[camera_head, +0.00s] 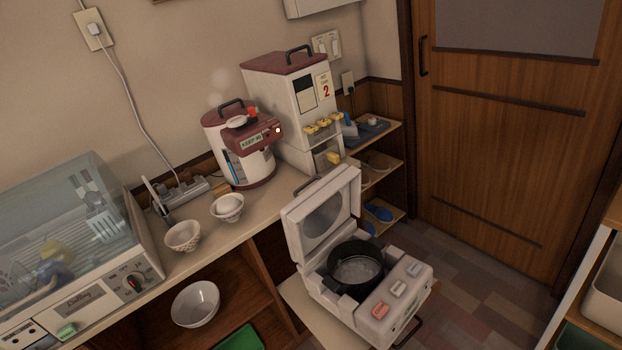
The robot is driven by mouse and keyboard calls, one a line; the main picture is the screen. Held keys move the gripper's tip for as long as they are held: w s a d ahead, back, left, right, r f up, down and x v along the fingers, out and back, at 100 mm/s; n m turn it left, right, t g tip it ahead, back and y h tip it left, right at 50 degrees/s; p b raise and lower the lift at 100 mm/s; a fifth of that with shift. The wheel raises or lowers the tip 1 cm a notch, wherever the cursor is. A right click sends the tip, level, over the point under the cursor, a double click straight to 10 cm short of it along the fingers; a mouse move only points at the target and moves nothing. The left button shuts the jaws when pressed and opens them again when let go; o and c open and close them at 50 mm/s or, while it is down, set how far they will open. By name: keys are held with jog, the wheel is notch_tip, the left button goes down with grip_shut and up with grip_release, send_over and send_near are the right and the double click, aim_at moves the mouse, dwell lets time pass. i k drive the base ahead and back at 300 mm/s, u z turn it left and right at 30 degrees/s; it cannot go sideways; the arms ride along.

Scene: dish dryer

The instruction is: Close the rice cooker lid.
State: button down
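The white rice cooker (400,310) stands at the lower middle right on a pull-out shelf (297,292) below the counter. Its lid (326,212) is open and stands up at the back left of the body, tilted away from the pot. The dark inner pot (357,264) shows inside the body, with something pale and shiny at its bottom. Several buttons, one red and others pale, are on the front panel. My gripper is not in view.
A dish dryer (70,307) with a clear cover is at left on the counter (240,213). Two bowls, a red-and-white hot-water pot (243,160) and a rice dispenser (293,100) stand there too. A wooden door (505,150) and open tiled floor (480,270) lie right.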

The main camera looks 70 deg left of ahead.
aim_at(308, 219)
jog(key=z, duration=0.1)
jog(key=k, duration=0.3)
jog(key=u, duration=0.5)
jog(key=i, duration=0.9)
jog(key=u, duration=1)
jog(key=i, duration=0.75)
jog(key=u, duration=0.3)
